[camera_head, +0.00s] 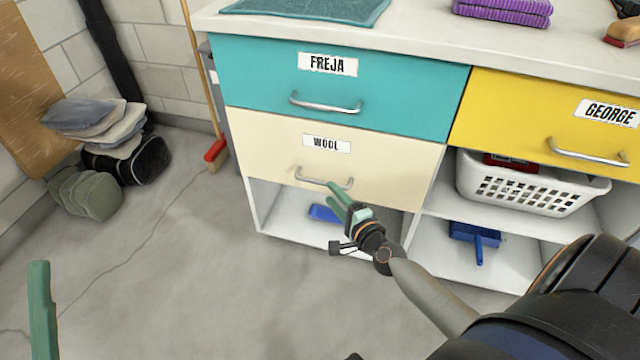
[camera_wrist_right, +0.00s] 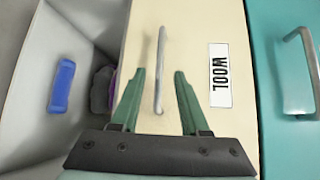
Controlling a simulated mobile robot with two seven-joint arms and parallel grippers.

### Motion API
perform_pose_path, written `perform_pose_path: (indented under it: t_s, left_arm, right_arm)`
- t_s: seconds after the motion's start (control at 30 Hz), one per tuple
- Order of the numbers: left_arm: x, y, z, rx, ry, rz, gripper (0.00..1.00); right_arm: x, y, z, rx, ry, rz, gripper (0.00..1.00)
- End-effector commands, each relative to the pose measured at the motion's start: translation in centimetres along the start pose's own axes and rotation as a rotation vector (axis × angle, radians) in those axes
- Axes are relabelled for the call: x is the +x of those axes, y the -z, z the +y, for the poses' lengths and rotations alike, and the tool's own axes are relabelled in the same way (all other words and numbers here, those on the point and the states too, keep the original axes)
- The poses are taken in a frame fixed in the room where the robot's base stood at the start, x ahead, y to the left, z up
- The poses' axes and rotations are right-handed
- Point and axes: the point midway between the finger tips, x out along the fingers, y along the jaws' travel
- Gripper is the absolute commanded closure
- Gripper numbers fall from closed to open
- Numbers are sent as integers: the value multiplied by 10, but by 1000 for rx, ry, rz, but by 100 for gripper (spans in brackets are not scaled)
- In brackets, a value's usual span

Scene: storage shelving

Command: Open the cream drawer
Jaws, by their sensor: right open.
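The cream drawer (camera_head: 280,150), labelled WOOL, is shut and sits below the teal FREJA drawer. Its metal bar handle (camera_head: 312,179) runs across its lower part. My right gripper (camera_head: 338,190) is at the right part of this handle, with green fingers pointing at the drawer front. In the right wrist view the handle (camera_wrist_right: 160,70) lies between the two open fingertips (camera_wrist_right: 160,72), with a gap on either side. The cream front (camera_wrist_right: 195,45) fills the middle of that view. Of my left gripper, a green finger (camera_head: 42,310) shows at the lower left; its opening is not clear.
The teal drawer (camera_head: 260,80) is above and the yellow GEORGE drawer (camera_head: 510,110) is to the right. An open shelf below holds a blue item (camera_head: 324,213). A white basket (camera_head: 530,190) and a blue dustpan (camera_head: 476,236) are on the right shelves.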

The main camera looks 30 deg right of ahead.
Motion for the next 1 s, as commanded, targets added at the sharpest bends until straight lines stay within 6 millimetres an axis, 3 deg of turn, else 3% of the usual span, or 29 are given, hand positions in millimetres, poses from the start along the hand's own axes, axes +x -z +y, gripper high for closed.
perform_pose_path:
  t_s: [0.1, 0.33, 0.8, 1.0]
  left_arm:
    - [-4, -4, 2, 2, -1, -3, 50]
    - [-8, -9, 5, 9, -6, -6, 50]
    - [-10, -11, 6, 10, -7, -9, 50]
    - [-10, -11, 7, 10, -7, -10, 50]
  right_arm:
    - [23, 0, 1, 0, 3, 0, 55]
    - [54, 0, 1, -1, 1, 0, 55]
    - [65, -1, 0, -2, -1, -1, 55]
    - [65, 0, 0, -2, -1, -1, 77]
